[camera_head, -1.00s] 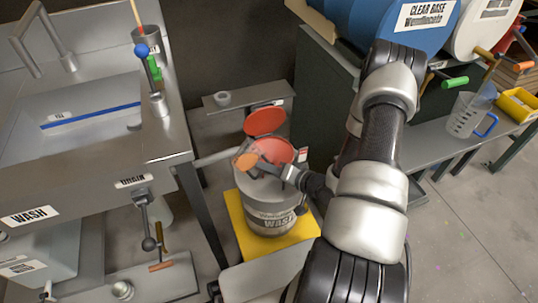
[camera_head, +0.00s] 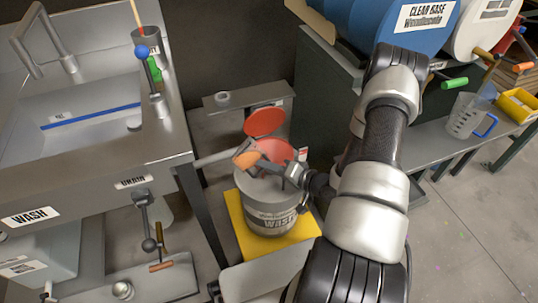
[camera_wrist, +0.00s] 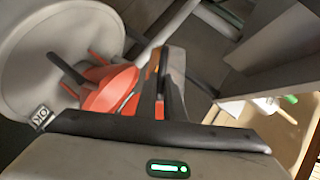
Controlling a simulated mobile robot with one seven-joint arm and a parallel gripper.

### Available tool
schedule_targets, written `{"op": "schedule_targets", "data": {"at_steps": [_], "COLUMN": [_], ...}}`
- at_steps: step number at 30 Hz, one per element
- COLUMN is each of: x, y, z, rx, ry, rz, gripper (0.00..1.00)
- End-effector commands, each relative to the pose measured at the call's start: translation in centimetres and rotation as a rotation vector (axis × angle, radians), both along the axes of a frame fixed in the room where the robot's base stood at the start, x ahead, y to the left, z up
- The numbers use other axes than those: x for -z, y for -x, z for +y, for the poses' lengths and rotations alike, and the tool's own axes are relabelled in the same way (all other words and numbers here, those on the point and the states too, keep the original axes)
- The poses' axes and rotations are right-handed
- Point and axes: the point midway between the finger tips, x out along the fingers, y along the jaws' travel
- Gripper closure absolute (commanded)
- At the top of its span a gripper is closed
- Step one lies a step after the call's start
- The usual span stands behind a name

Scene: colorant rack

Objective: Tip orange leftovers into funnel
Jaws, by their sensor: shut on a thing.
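A grey waste drum (camera_head: 268,208) stands on a yellow base, with a red funnel (camera_head: 277,150) on its top and a raised round red lid (camera_head: 264,122) behind. My gripper (camera_head: 268,166) is shut on a small clear cup with orange contents (camera_head: 245,159) and holds it, tilted, over the left side of the funnel. Whether orange is running out is too small to tell. In the wrist view my gripper fingers (camera_wrist: 165,65) hide most of the cup, and the red funnel (camera_wrist: 108,90) shows behind and left of them.
A steel sink bench (camera_head: 100,158) with a drain lever (camera_head: 146,215) is close on the left. Large barrels (camera_head: 385,25) and a clear measuring jug (camera_head: 466,122) are at the right.

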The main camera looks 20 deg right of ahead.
Motion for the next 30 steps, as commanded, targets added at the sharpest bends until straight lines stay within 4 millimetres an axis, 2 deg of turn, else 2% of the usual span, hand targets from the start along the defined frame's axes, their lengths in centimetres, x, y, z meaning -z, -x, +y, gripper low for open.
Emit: {"op": "schedule_targets", "data": {"at_steps": [30], "x": [0.39], "y": [-0.06], "z": [-0.39], "rx": [-0.006], "ry": [-0.122], "rz": [0.023], "gripper": [1.0]}}
